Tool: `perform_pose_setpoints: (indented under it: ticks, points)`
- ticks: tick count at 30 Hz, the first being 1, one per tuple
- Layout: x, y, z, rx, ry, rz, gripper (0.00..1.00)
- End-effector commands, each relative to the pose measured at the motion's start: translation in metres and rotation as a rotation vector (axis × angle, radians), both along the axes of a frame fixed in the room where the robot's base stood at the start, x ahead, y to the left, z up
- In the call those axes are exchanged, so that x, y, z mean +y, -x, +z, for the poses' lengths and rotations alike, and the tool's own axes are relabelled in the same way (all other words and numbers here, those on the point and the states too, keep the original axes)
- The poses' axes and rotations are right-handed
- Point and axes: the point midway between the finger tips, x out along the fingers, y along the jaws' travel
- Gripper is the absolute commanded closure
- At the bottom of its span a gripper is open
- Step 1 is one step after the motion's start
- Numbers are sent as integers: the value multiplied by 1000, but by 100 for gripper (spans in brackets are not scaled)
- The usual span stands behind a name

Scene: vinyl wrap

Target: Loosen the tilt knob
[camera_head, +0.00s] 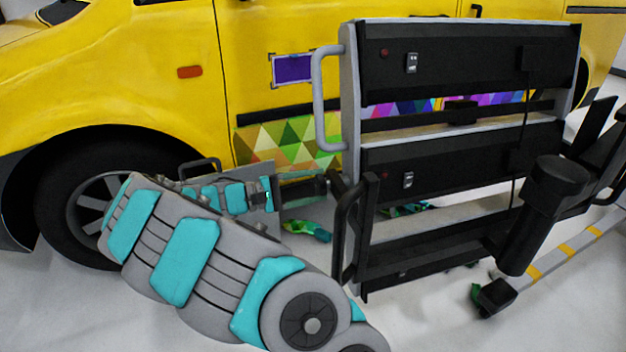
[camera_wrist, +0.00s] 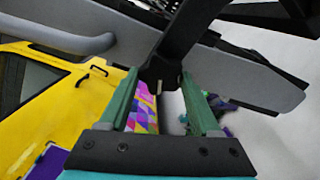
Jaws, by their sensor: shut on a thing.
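The heater stand (camera_head: 450,155) holds two long black lamp panels in a grey frame, beside the yellow van. My gripper (camera_head: 322,186) reaches in from the left to the side of the stand, at the height of the lower panel. In the wrist view its two green fingers (camera_wrist: 160,78) close from both sides on a small dark part, the tilt knob (camera_wrist: 160,70), where a black bracket (camera_wrist: 182,35) meets the grey side plate (camera_wrist: 235,75). The knob is small and partly hidden by the fingers, so its turn angle cannot be told.
A grey bar handle (camera_head: 321,100) sticks out from the upper panel, above my gripper. A black handle (camera_head: 345,230) is just below it. The yellow van (camera_head: 120,80) stands close behind. Colourful vinyl scraps (camera_head: 307,230) lie on the pale floor.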

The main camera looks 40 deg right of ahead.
Motion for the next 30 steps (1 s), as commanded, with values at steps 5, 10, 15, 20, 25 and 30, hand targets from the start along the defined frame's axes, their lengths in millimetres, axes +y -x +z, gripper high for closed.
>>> perform_pose_setpoints:
  ticks: [5,10,15,20,25,30]
  points:
    - [0,0,-1,34,-16,1,91]
    - [0,0,-2,45,-20,1,91]
    - [0,0,-2,45,-20,1,91]
    - [0,0,-2,45,-20,1,32]
    - [0,0,-1,44,-19,0,13]
    - [0,0,-1,43,-18,0,6]
